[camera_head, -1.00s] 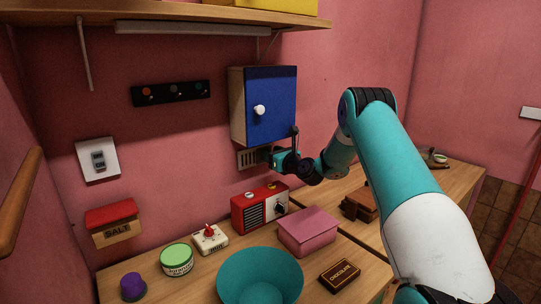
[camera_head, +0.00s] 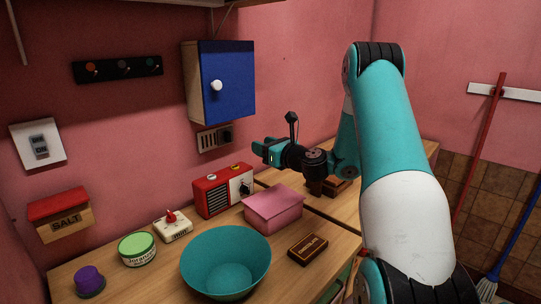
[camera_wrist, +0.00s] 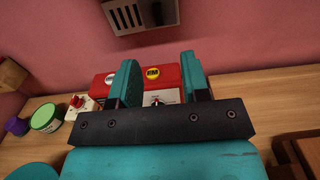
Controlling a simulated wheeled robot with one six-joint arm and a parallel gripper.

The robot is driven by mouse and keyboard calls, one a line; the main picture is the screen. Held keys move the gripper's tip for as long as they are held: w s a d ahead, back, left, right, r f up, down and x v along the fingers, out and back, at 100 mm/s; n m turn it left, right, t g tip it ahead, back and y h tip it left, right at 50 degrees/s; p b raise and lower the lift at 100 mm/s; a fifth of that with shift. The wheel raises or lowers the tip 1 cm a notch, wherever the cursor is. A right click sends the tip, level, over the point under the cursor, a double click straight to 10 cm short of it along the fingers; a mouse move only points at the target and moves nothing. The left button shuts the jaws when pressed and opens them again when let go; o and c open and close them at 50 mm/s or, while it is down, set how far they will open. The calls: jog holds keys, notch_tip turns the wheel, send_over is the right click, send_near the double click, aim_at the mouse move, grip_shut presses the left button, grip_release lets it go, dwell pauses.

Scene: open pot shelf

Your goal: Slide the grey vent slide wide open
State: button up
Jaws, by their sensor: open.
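The vent (camera_head: 214,138) is a small slotted plate on the pink wall, just under the blue-doored cabinet. Dark slots show on its left part. The dark grey slide (camera_head: 227,135) sits at its right end. In the wrist view the vent (camera_wrist: 124,18) is at the top edge, partly cut off, with the slide (camera_wrist: 158,12) right of the slots. My gripper (camera_head: 262,151) is open and empty, to the right of the vent, lower and apart from it. In the wrist view its two teal fingers (camera_wrist: 160,78) stand apart below the vent.
The blue-doored cabinet (camera_head: 226,82) hangs directly above the vent. Below are a red radio (camera_head: 222,190), a pink box (camera_head: 273,208) and a teal bowl (camera_head: 226,262) on the wooden counter. The wall between the vent and radio is clear.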

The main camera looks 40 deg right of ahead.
jog(key=shift+s, duration=1.25)
